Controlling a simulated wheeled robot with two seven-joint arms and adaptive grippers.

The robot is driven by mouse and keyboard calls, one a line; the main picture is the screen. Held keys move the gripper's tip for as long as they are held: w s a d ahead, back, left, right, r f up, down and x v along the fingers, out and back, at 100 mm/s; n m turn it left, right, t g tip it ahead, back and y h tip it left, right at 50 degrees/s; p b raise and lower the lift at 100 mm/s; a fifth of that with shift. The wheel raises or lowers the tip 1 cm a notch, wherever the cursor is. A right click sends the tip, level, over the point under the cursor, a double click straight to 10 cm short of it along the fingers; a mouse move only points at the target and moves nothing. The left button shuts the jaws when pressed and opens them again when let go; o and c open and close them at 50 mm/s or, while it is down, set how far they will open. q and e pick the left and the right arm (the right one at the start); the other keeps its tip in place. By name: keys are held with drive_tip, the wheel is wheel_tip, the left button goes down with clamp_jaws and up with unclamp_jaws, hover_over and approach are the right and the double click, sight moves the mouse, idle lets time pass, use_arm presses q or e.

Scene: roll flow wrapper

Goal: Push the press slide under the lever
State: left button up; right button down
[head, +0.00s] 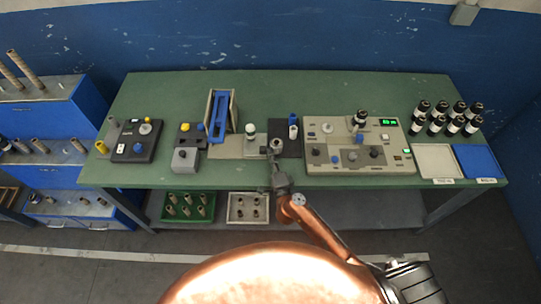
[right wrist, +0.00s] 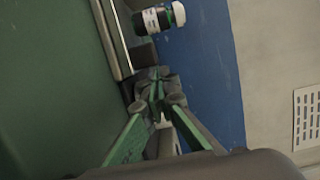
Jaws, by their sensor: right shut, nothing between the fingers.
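The press has a grey upright frame with a blue lever (head: 219,116) and stands at the middle left of the green table. A beige base plate (head: 226,149) runs right from it. On this plate a pale block with a white-topped piece (head: 250,130), seemingly the slide, stands to the right of the lever, not under it. My right gripper (head: 275,150) is shut and empty, just right of the slide; contact cannot be told. In the right wrist view its fingertips (right wrist: 154,82) are together, below a dark bottle with a white cap (right wrist: 160,18). My left gripper is out of view.
A dark stand (head: 288,146) with blue and white parts is right beside my right gripper. A beige control panel (head: 326,166) lies farther right, then several bottles, a white tray (head: 436,150) and a blue tray (head: 477,151). Dark control boxes (head: 140,140) stand left.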

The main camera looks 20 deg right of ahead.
drive_tip(key=shift+w+a, duration=0.1)
drive_tip(key=shift+a, duration=0.15)
drive_tip(key=w+a, duration=0.1)
drive_tip(key=a, duration=0.2)
drive_tip(key=w+a+p, duration=0.1)
drive_tip(key=a, duration=0.3)
drive_tip(key=w+a, duration=0.1)
drive_tip(key=a, duration=0.3)
drive_tip(key=shift+w+a+p, duration=0.1)
drive_tip(key=shift+a+p, duration=0.15)
drive_tip(key=shift+p, duration=0.1)
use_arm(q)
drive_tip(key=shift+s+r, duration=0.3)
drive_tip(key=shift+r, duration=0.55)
use_arm(e)
drive_tip(key=shift+w+a, duration=0.1)
drive_tip(key=shift+a, duration=0.45)
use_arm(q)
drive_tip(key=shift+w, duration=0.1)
